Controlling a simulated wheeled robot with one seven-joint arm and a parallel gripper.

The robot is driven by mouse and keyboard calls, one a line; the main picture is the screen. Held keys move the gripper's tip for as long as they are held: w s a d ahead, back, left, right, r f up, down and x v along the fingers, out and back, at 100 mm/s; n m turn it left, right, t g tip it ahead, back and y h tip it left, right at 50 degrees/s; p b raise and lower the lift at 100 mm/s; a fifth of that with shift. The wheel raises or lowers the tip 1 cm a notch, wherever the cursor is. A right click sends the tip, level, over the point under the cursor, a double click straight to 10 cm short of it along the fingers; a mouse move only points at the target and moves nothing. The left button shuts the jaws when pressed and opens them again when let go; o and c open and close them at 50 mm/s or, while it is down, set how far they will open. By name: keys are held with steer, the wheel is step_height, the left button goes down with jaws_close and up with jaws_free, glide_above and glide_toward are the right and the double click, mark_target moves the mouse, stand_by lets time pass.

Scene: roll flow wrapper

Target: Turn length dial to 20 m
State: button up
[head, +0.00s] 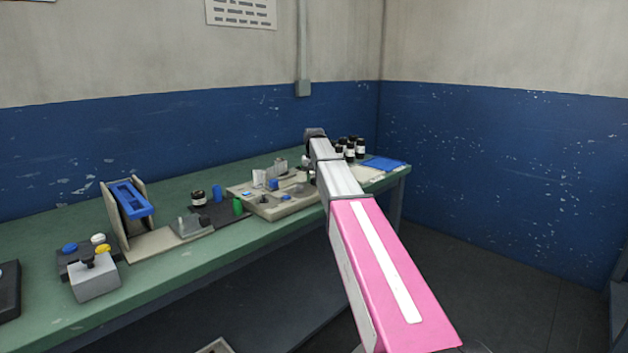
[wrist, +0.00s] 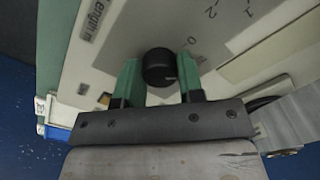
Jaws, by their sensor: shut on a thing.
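The length dial (wrist: 160,64) is a round black knob on a grey-faced beige panel (wrist: 112,58) in the wrist view. The word "Length" is printed at its upper left, and the figures 0, 1 and 2 run off to its upper right. My gripper (wrist: 159,82) has green fingers, one on each side of the knob, and is shut on it. I cannot make out which mark the dial points to. In the head view my arm hides the gripper and the dial.
A green workbench (head: 170,275) runs along the blue wall. A beige tray-like unit (head: 285,210) with small parts is left of my arm. A blue-topped stand (head: 130,200), a grey block (head: 95,281) and dark bottles (head: 350,148) stand on the bench.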

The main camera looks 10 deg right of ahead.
mark_target(314, 179)
stand_by(0.3)
steer(key=o, duration=0.9)
step_height(314, 179, up, 11)
steer(key=shift+f, duration=0.1)
